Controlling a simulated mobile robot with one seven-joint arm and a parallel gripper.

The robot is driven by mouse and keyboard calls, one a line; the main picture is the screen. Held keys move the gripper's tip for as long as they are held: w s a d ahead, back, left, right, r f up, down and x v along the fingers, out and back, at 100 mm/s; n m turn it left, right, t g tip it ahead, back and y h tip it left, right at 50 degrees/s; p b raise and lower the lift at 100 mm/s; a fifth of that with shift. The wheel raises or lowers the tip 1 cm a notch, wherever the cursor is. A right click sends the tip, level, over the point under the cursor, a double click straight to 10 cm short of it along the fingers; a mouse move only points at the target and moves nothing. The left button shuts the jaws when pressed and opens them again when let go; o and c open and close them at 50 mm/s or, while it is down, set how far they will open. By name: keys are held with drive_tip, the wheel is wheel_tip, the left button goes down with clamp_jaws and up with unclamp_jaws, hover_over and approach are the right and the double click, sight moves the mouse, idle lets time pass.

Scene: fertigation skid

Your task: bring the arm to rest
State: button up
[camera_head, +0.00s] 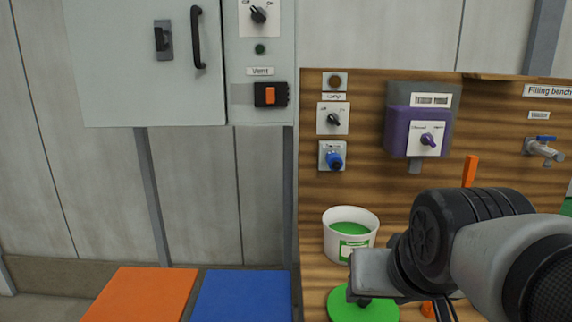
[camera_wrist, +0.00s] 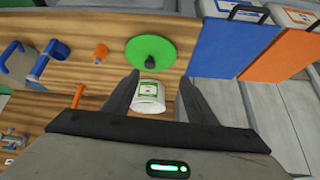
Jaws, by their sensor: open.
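My gripper (camera_head: 372,272) hangs over the wooden bench in the head view, coming in from the right, its fingers not clearly shown there. In the wrist view my gripper (camera_wrist: 158,78) has its two dark fingers spread apart. A white tub (camera_head: 343,243) with a green label and green contents stands on the bench, just left of and behind my gripper. In the wrist view the tub (camera_wrist: 148,97) appears between the fingers, but I cannot tell how far beyond them. I see nothing held.
A green disc (camera_head: 345,312) with a dark knob lies in front of the tub. Orange (camera_head: 140,295) and blue (camera_head: 240,298) panels lie to the left. The backboard carries switches, a purple unit (camera_head: 398,130) and a tap (camera_head: 543,150). A grey cabinet (camera_head: 130,70) hangs upper left.

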drive_tip(key=s+f+n+g, duration=0.1)
drive_tip(key=s+f, duration=0.1)
drive_tip(key=s, duration=0.2)
wheel_tip(320, 180, up, 22)
drive_tip(key=p, duration=2.2)
drive_tip(key=shift+s, duration=0.2)
